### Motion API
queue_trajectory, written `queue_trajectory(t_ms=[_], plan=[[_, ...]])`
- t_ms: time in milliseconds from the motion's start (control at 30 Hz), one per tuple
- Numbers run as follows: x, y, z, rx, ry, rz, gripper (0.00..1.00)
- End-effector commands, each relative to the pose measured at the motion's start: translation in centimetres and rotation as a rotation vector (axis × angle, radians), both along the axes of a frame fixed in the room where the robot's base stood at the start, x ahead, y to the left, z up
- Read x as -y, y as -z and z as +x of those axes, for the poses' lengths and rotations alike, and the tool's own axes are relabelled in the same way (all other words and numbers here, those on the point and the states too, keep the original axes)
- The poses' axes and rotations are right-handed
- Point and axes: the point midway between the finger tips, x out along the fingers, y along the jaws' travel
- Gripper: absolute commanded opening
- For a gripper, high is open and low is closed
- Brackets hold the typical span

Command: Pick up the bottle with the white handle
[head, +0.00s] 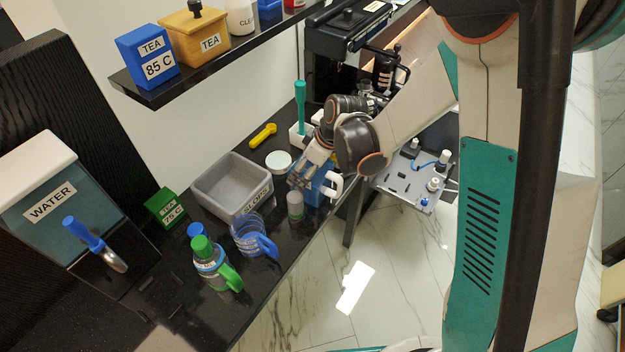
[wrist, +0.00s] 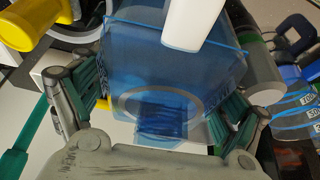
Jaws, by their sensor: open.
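The bottle with the white handle (head: 315,192) is blue and stands near the front edge of the black counter in the head view. Its white handle (head: 334,186) is on the right side. In the wrist view its translucent blue body (wrist: 170,70) fills the middle, with the white handle (wrist: 191,22) at the top. My gripper (head: 303,176) is at the bottle and partly covers it. In the wrist view my gripper (wrist: 160,112) is open, with one finger on each side of the blue body. I cannot tell whether the fingers touch it.
A small grey cylinder (head: 295,206) stands close beside the bottle. A clear jug with a blue handle (head: 266,246), a green-lidded bottle (head: 212,264) and a grey bin (head: 228,190) are to the left. A white round lid (head: 278,161) lies behind. A dark shelf (head: 215,55) overhangs the counter.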

Motion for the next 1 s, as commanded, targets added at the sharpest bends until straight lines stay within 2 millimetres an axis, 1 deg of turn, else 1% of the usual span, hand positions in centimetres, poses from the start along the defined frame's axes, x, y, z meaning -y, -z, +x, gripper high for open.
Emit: queue_trajectory(t_ms=[133, 167, 200, 267, 300, 367, 400, 433, 667, 767, 867, 967, 1000], plan=[[0.0, -0.1, 0.0, 0.0, 0.0, 0.0, 0.88], [0.0, -0.1, 0.0, 0.0, 0.0, 0.0, 0.81], [0.0, -0.1, 0.0, 0.0, 0.0, 0.0, 0.72], [0.0, -0.1, 0.0, 0.0, 0.0, 0.0, 0.59], [0.0, -0.1, 0.0, 0.0, 0.0, 0.0, 0.5], [0.0, -0.1, 0.0, 0.0, 0.0, 0.0, 0.36], [0.0, -0.1, 0.0, 0.0, 0.0, 0.0, 0.27], [0.0, -0.1, 0.0, 0.0, 0.0, 0.0, 0.23], [0.0, -0.2, 0.0, 0.001, 0.0, 0.001, 0.22], [0.0, -0.7, 0.0, 0.001, 0.0, 0.001, 0.22], [0.0, -1.8, -0.1, 0.001, 0.0, 0.001, 0.22], [0.0, -3.6, -0.1, 0.001, 0.0, 0.001, 0.22], [0.0, -4.5, -0.1, 0.001, 0.0, 0.001, 0.22]])
